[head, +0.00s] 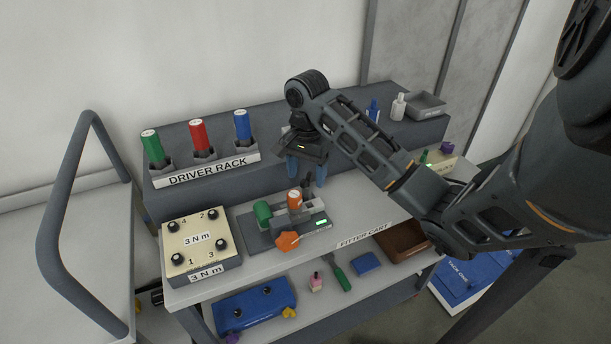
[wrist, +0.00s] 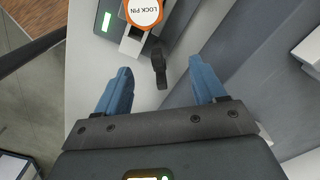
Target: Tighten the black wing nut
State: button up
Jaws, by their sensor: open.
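The black wing nut (wrist: 159,66) shows in the wrist view at the end of a grey fixture (wrist: 130,46). It also shows in the head view (head: 307,186), partly hidden below my gripper. My gripper (wrist: 160,72) is open, with a blue finger on either side of the nut in the picture and a gap to each. In the head view my gripper (head: 306,172) points down above the right end of the fixture (head: 258,238). I cannot tell how far above the nut the fingertips are. An orange cap marked LOCK PIN (wrist: 144,11) sits beside the nut.
On the fixture are a green knob (head: 263,212), an orange lobed knob (head: 287,241) and a lit green display (head: 321,222). A cream 3 N m block (head: 198,238) stands left. The driver rack (head: 207,168) with three coloured handles rises behind.

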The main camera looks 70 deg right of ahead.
aim_at(307, 176)
jog(key=shift+r, duration=2.95)
jog(key=shift+r, duration=0.1)
